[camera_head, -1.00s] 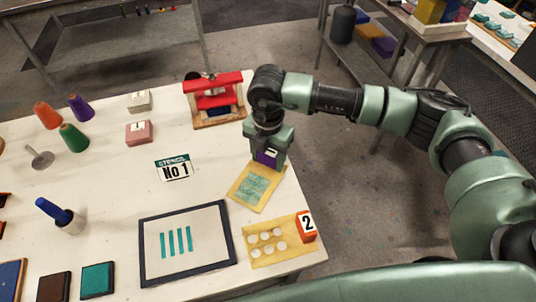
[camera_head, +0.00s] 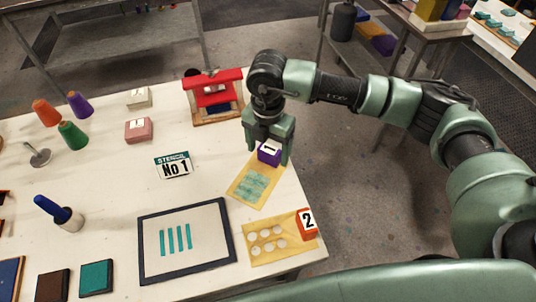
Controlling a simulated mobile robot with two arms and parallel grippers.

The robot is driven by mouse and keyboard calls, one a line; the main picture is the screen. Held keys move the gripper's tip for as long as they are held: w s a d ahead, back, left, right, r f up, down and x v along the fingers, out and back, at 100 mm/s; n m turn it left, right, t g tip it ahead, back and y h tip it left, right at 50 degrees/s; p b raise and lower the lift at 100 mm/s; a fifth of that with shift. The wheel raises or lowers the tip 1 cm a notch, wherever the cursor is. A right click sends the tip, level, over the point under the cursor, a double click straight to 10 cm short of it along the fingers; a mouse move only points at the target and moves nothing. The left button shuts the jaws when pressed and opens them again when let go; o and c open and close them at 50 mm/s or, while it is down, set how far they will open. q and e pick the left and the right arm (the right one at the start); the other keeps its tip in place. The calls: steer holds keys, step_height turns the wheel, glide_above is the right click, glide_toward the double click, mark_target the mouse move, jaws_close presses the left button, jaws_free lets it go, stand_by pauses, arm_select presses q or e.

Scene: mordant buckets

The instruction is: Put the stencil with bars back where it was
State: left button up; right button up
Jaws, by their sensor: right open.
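A yellow stencil (camera_head: 250,187) with teal-smeared markings lies tilted near the table's right edge. I cannot clearly make out its cut-outs as bars. A purple block (camera_head: 269,152) marked 1 sits at its upper end. My right gripper (camera_head: 267,159) is open just above there, its fingers on either side of the purple block, with gaps visible. A dark-framed panel (camera_head: 215,235) with several teal bars on a pale field lies to the lower left. A second yellow stencil (camera_head: 267,257) with round holes lies below, an orange block (camera_head: 306,223) marked 2 at its right end. My left gripper is out of view.
A "STENCIL No 1" sign (camera_head: 173,165) lies left of the stencil. A red press (camera_head: 214,95) stands behind. Ink pads (camera_head: 96,279), a blue-handled tool (camera_head: 60,213), coloured cones (camera_head: 73,135) and a pink block (camera_head: 138,131) occupy the left side. The table's middle is mostly clear.

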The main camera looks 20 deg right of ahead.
step_height(320, 180, up, 10)
steer(key=b, duration=0.2)
steer(key=shift+f, duration=0.15)
stand_by(0.4)
